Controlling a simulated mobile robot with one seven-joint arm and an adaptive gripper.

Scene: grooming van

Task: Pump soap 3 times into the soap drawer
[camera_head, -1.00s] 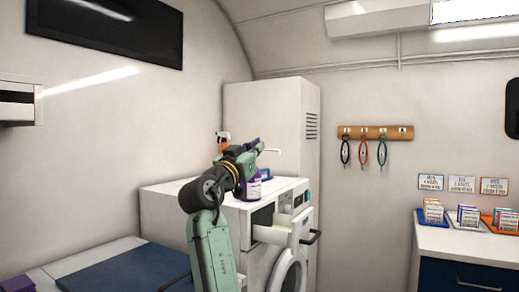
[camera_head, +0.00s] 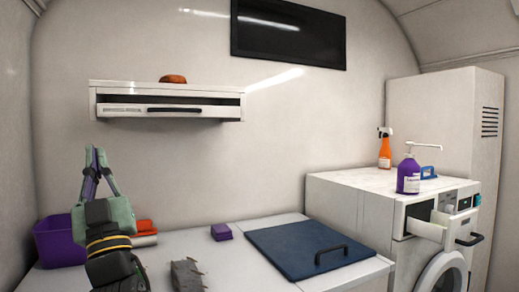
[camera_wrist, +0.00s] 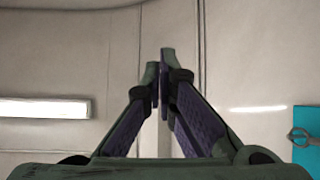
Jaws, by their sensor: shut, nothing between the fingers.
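The soap bottle (camera_head: 408,179) is purple with a white label and a white pump top whose long spout points right. It stands upright on the white washing machine (camera_head: 340,197), near the machine's front edge. The soap drawer (camera_head: 425,229) is pulled out from the machine's front, below the bottle. My gripper (camera_head: 95,150) is far to the left of both, pointing up before the wall. Its fingers meet with nothing between them, as the wrist view (camera_wrist: 163,75) also shows. The inside of the drawer is mostly hidden.
An orange spray bottle (camera_head: 385,148) and a blue item (camera_head: 429,172) stand near the soap bottle. A dark blue lid with a handle (camera_head: 290,240) lies on the counter. A purple bin (camera_head: 58,243) is behind my arm. A wall shelf (camera_head: 165,103) hangs above.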

